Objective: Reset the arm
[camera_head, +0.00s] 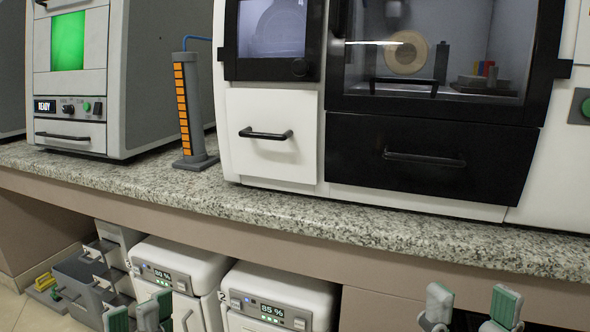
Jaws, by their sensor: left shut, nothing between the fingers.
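My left gripper (137,318) is at the lower left edge of the head view, in front of the white units under the counter. Its fingertips are close together, and it is shut and empty. My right gripper (471,312) is at the lower right edge. Its two fingertips stand apart with nothing seen between them. Only the finger ends of both grippers show. The rest of both arms is below the picture.
A speckled granite counter (380,228) runs across above both grippers. On it stand a grey machine (150,70) with a green window, an orange-marked column (183,108) and a large white cabinet (262,110). Beneath are two white units (180,262) and grey bins (80,285).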

